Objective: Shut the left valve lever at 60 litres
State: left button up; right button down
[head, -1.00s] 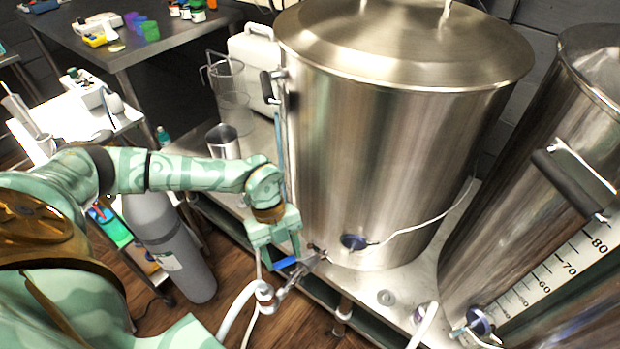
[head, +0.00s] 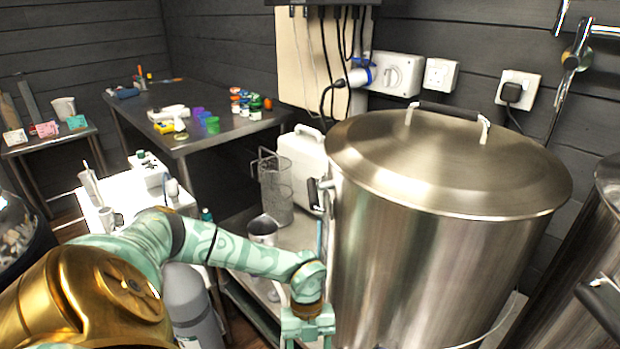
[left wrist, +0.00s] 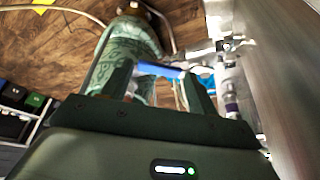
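The large steel kettle (head: 440,250) with its domed lid fills the right middle of the head view. My left gripper (head: 308,341) is low beside the kettle's left side, its fingertips cut off by the bottom edge. In the left wrist view the two fingers of my left gripper (left wrist: 158,78) stand apart. The blue valve lever (left wrist: 160,69) shows in the gap between them; I cannot tell if they touch it. The metal valve (left wrist: 222,48) is just right of the lever, by the kettle wall. No litre scale is visible now. My right gripper is out of view.
A second steel vessel (head: 590,250) stands at the right edge. A steel jug (head: 263,230), a mesh basket (head: 276,190) and a white canister (head: 305,165) stand left of the kettle. A grey gas cylinder (head: 190,305) is below my left arm. White hoses run near the valve.

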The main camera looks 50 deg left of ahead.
pick_arm(q)
jog(key=shift+o, duration=0.9)
jog(key=shift+r, duration=0.1)
notch_tip(320, 180, up, 4)
jog(key=shift+s+d+r+p, duration=0.1)
jog(key=shift+p, duration=0.95)
jog(key=s+d+r+p, duration=0.6)
jog(key=s+d+r, duration=0.2)
jog(key=s+d, duration=0.1)
jog(key=shift+s+d+r, duration=0.25)
jog(key=shift+s+r, duration=0.05)
jog(key=shift+s, duration=0.2)
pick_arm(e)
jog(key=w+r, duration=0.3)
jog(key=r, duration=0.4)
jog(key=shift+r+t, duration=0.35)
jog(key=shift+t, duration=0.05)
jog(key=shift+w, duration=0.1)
